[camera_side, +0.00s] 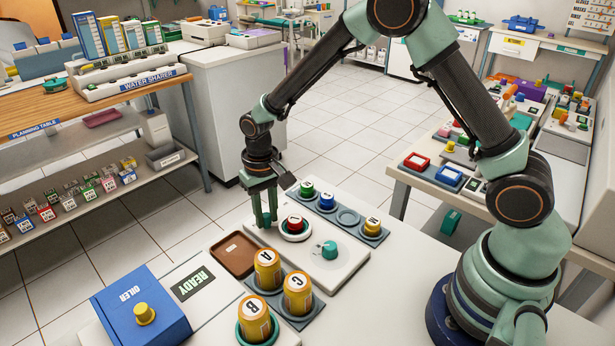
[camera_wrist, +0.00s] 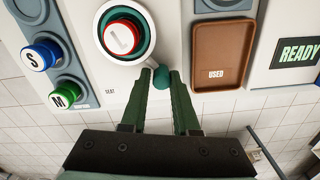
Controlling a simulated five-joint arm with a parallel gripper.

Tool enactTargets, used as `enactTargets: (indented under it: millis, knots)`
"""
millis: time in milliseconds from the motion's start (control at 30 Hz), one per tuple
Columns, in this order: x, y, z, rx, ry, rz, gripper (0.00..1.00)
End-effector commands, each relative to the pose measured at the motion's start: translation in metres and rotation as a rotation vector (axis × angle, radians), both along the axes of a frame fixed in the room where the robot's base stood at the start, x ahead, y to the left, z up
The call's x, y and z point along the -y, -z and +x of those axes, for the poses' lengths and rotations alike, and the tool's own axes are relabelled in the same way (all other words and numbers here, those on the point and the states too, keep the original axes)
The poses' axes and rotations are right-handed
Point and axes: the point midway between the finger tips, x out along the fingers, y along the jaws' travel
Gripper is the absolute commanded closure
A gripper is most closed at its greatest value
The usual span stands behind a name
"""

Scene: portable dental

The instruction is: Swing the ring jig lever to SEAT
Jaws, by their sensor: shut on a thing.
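The ring jig (camera_side: 295,237) has a white ring around a red cap marked L. In the wrist view the red cap (camera_wrist: 124,37) sits inside the ring (camera_wrist: 105,14). A short pale lever with a teal knob (camera_wrist: 199,77) reaches from the ring's lower edge to my fingertips. My gripper (camera_wrist: 163,76) is shut on the lever at its knob, which the fingers partly hide. The SEAT label (camera_wrist: 110,91) is on the plate left of the fingers. In the side view my gripper (camera_side: 265,222) points down at the ring's left, and the lever is hidden there.
Green (camera_side: 307,188), blue (camera_side: 326,201) and yellow (camera_side: 371,226) caps stand in a grey rack behind the ring. A brown USED tray (camera_side: 233,255) lies left of the jig. Three orange jars, one being jar A (camera_side: 267,270), stand in front. A teal dial (camera_side: 329,250) is right.

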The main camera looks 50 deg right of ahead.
Motion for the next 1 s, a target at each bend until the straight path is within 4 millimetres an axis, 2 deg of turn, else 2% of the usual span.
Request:
enactTargets:
  millis: [533,1000]
  knots:
    - [0.005,-0.001,0.004,0.001,0.108,0.000,1.00]
    - [0.029,-0.001,0.011,0.001,0.505,0.000,1.00]
